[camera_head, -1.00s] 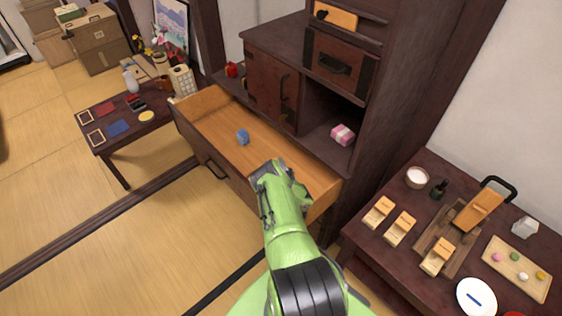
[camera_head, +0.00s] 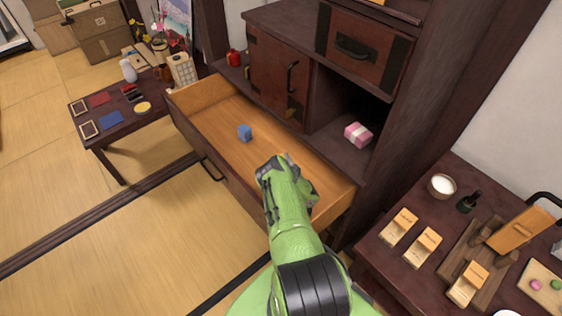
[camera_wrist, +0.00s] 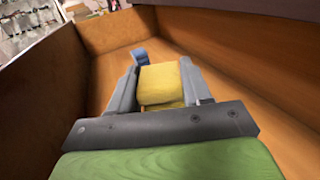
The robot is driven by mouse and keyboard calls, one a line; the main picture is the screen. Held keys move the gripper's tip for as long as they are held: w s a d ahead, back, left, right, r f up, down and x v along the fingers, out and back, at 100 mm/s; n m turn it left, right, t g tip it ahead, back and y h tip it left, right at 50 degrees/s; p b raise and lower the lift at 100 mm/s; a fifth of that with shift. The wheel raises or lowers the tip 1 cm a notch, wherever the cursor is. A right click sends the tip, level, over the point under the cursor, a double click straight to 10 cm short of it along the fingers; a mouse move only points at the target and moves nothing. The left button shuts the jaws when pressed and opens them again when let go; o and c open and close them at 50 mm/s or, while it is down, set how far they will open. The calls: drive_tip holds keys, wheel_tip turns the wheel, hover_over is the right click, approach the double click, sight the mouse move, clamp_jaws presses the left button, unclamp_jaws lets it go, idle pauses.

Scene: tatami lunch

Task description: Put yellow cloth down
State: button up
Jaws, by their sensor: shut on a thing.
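The yellow cloth (camera_wrist: 160,82) shows in the wrist view as a folded yellow bundle between the two fingers of my gripper (camera_wrist: 158,75). My gripper is shut on it. In the head view my gripper (camera_head: 280,165) is over the right part of the open drawer (camera_head: 215,125), and the cloth is hidden there by my arm. The wrist view looks along the drawer's inside, with wooden walls (camera_wrist: 50,75) on both sides. I cannot tell whether the cloth touches the drawer floor.
A small blue block (camera_head: 244,132) lies on the drawer floor left of my gripper. The cabinet (camera_head: 275,75) rises behind the drawer, with a pink box (camera_head: 357,134) on its open shelf. A low table (camera_head: 150,122) stands at left, another (camera_head: 375,245) at right. Drawer floor around the block is bare.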

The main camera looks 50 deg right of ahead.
drive_tip(key=shift+f+b, duration=3.45)
drive_tip(key=shift+b, duration=0.45)
drive_tip(key=shift+f+b, duration=0.3)
drive_tip(key=shift+f, duration=0.3)
drive_tip(key=o, duration=1.2)
wheel_tip(320, 180, up, 10)
drive_tip(key=p, duration=0.5)
drive_tip(key=shift+r+p, duration=0.1)
drive_tip(key=shift+p, duration=0.3)
